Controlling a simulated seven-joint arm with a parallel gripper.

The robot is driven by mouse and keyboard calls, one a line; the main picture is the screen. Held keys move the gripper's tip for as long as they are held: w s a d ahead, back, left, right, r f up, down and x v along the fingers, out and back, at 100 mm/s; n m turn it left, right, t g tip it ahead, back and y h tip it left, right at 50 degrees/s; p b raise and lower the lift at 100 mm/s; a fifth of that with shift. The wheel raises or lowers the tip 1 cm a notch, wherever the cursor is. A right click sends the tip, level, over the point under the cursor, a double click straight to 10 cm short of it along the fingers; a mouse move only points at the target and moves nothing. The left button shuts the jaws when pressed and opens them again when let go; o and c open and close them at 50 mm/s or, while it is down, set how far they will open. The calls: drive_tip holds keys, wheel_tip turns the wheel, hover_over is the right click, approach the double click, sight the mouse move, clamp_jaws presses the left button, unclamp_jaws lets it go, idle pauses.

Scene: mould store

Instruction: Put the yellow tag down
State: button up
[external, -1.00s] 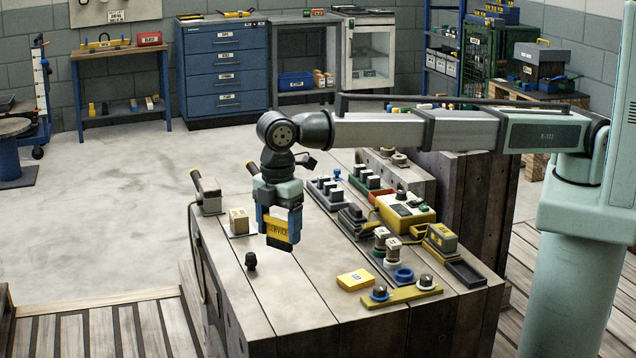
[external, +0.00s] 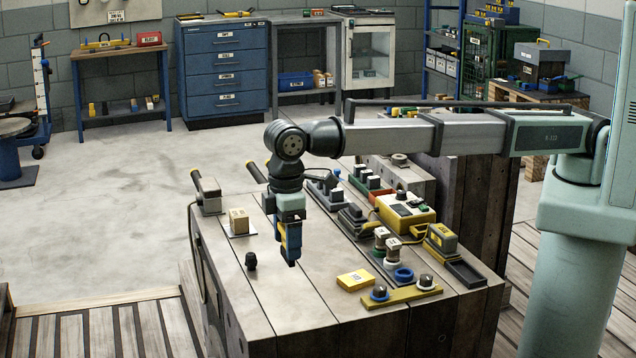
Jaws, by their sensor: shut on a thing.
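My gripper (external: 290,254) points straight down over the left middle of the wooden bench top (external: 310,307). It is shut on the yellow tag (external: 281,238), which shows only as a narrow yellow strip beside the blue and black fingers. The tag's face is turned away from this view. The fingertips are close to the bench top; I cannot tell whether the tag or fingers touch it.
A small black knob (external: 251,261) stands to the left, and a tan block (external: 238,221) behind it. A yellow pad (external: 356,280) lies to the right, near a yellow bar with knobs (external: 402,294). The bench front is clear.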

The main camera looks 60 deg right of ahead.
wheel_tip(320, 180, down, 10)
drive_tip(key=shift+r, duration=0.1)
idle(0.4)
drive_tip(key=o, duration=1)
drive_tip(key=shift+o, duration=0.2)
wheel_tip(320, 180, up, 12)
drive_tip(key=shift+r, duration=0.1)
idle(0.3)
